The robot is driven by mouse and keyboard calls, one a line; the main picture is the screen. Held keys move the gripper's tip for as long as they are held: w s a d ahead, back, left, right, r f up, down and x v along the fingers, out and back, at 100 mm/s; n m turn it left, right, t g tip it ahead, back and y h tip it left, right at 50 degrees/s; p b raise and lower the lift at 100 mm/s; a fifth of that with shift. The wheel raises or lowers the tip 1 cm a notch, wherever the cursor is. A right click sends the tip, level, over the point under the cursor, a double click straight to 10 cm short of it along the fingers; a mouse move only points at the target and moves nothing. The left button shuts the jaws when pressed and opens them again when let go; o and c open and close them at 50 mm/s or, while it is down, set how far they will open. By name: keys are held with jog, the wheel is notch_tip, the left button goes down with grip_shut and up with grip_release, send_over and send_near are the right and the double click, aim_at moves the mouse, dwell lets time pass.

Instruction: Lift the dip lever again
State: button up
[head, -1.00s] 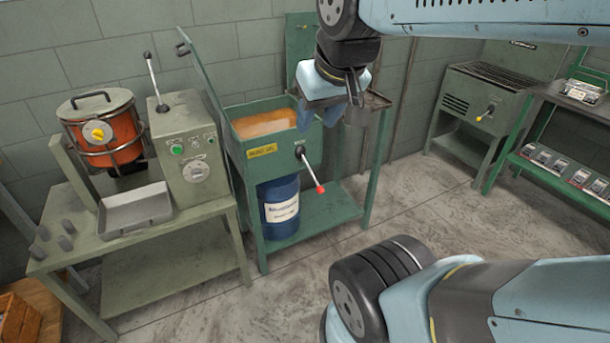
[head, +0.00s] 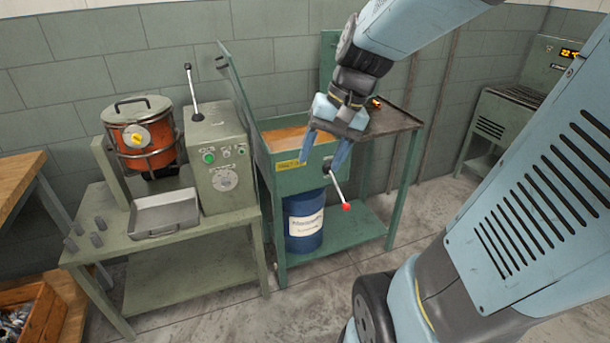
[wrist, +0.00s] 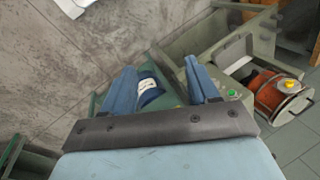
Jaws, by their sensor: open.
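The dip lever (head: 338,191) is a thin metal rod with a red knob (head: 346,206). It sits on the front of the green dip tank (head: 300,181) and slants down to the right from its dark hub. My gripper (head: 324,164) is open and empty. In the head view its fingers point down in front of the tank, close to the lever's hub; I cannot tell whether they touch. In the wrist view the two blue fingers (wrist: 163,92) are spread apart, and the lever cannot be made out there.
A blue drum (head: 303,222) stands under the tank. A green bench to the left holds an orange pot (head: 143,135), a control box (head: 216,150) and a metal tray (head: 165,213). A dark side shelf (head: 397,119) adjoins the tank's right. The floor in front is clear.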

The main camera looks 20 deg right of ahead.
jog(key=w+d+f+m+t+y, duration=0.2)
jog(key=w+d+f+m+y, duration=0.4)
jog(key=w+f, duration=0.35)
jog(key=w+d+f+m+t+y, duration=0.3)
jog(key=w+d+f+m+y, duration=0.15)
jog(key=w+f+m, duration=0.5)
jog(key=s+d+f+m+t+h, duration=0.1)
jog(key=d+f+m+t+h, duration=0.45)
jog(key=f, duration=0.75)
jog(key=s+d+f+m+t+h, duration=0.25)
jog(key=d+f+m+t, duration=0.35)
jog(key=d+f+m, duration=0.5)
jog(key=n, duration=0.2)
send_near(339, 192)
jog(key=shift+g+h, duration=0.25)
jog(key=shift+h, duration=0.1)
jog(key=w+a+f, duration=0.1)
jog(key=w, duration=0.1)
jog(key=w+a+f, duration=0.1)
jog(key=w+a, duration=0.1)
jog(key=w, duration=0.1)
jog(key=shift+w+a+f, duration=0.15)
jog(key=shift+w+f, duration=0.25)
